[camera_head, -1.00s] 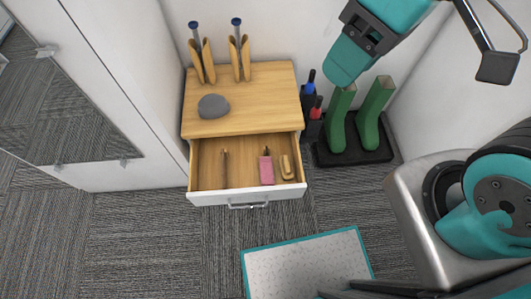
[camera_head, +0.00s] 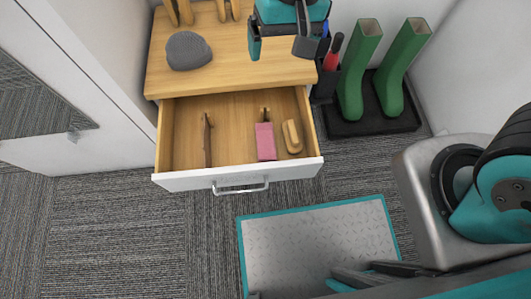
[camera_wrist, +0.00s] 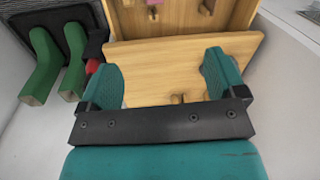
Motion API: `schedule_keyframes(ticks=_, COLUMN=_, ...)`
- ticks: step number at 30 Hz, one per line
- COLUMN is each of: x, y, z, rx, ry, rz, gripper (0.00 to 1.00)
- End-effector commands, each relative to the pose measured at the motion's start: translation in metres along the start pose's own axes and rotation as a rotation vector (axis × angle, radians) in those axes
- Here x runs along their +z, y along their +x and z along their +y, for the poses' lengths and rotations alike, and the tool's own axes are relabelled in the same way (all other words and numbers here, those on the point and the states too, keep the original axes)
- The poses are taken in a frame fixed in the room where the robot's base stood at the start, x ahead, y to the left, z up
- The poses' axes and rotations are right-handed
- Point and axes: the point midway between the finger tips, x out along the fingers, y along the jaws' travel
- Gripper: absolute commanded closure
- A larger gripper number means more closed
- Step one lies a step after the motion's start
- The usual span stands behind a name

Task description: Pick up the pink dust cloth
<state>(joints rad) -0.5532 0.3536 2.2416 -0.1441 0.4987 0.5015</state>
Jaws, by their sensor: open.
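The pink dust cloth (camera_head: 265,141) lies in the open drawer (camera_head: 240,177), right of its middle, with a small dark-tipped piece at its far end. In the wrist view, a bit of pink cloth (camera_wrist: 156,3) shows at the top edge, mostly cut off. My gripper (camera_head: 280,42) is over the right part of the wooden cabinet top, beyond the drawer and apart from the cloth. In the wrist view, my gripper (camera_wrist: 162,80) has its two teal fingers wide apart, with only the wooden top between them.
In the drawer, a thin brown item (camera_head: 207,140) lies left and a tan oval item (camera_head: 292,136) right of the cloth. A grey rounded object (camera_head: 188,51) sits on the cabinet top. Green boots (camera_head: 358,75) stand on a black tray right. A grey mat (camera_head: 315,245) lies in front.

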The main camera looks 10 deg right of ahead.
Motion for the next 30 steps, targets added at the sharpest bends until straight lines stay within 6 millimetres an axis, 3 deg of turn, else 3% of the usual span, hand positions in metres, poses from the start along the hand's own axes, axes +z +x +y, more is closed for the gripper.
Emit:
schedule_keyframes(ticks=1, x=-0.005, y=0.057, z=0.002, rx=0.024, ry=0.024, rz=-0.006, gripper=0.11)
schedule_keyframes(ticks=3, x=-0.013, y=0.098, z=0.001, rx=0.053, ry=0.065, rz=-0.002, gripper=0.11)
schedule_keyframes(ticks=7, x=-0.021, y=0.156, z=0.0, rx=0.097, ry=0.12, rz=0.01, gripper=0.11)
schedule_keyframes(ticks=9, x=-0.024, y=0.176, z=0.0, rx=0.113, ry=0.141, rz=0.015, gripper=0.11)
schedule_keyframes(ticks=17, x=-0.027, y=0.215, z=0.002, rx=0.134, ry=0.167, rz=0.023, gripper=0.11)
schedule_keyframes(ticks=24, x=-0.028, y=0.271, z=0.009, rx=0.134, ry=0.166, rz=0.022, gripper=0.11)
schedule_keyframes(ticks=30, x=-0.029, y=0.306, z=0.014, rx=0.132, ry=0.166, rz=0.024, gripper=0.11)
